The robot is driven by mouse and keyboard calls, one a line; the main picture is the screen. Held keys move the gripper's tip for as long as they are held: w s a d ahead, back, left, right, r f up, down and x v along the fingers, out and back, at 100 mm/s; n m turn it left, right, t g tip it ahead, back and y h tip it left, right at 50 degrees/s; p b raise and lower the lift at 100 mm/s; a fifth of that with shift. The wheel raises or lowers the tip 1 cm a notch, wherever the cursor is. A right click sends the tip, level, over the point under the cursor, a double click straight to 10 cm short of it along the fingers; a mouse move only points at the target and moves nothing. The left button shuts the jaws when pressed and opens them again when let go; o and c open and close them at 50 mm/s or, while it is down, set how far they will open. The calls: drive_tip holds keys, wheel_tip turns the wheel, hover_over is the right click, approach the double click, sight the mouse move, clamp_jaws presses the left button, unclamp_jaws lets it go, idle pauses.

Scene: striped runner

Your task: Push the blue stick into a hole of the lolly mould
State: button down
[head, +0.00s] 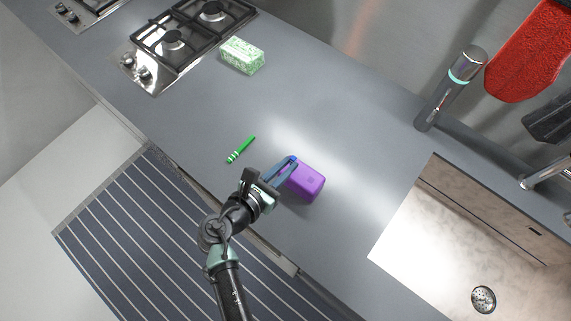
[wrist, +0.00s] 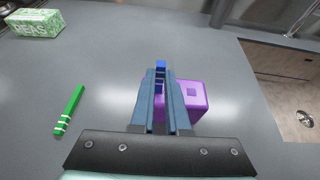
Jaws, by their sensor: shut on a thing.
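The lolly mould is a purple block with rounded edges (head: 308,183). It stands on the grey worktop, right of and partly behind my fingers. In the wrist view the mould (wrist: 196,105) shows a darker square, seemingly a hole, on top; its left part is hidden by my fingers. My gripper (head: 288,168) is shut on the blue stick (head: 293,159). In the wrist view my gripper (wrist: 160,75) has the blue stick (wrist: 160,65) between its fingertips, at the mould's left side. The stick's lower end is hidden, so I cannot tell whether it is in a hole.
A green stick with white bands (head: 241,149) lies left of the mould. A green and white box (head: 242,55) stands near the gas hob (head: 185,35). A sink (head: 440,260) and a metal tap (head: 452,88) are at the right. The worktop between box and mould is mostly clear.

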drive_tip(key=c, duration=0.8)
unclamp_jaws()
drive_tip(key=shift+c, duration=0.2)
drive_tip(key=b+v, duration=0.1)
drive_tip(key=v, duration=1.2)
drive_tip(key=shift+b, duration=0.4)
drive_tip(key=shift+f, duration=0.1)
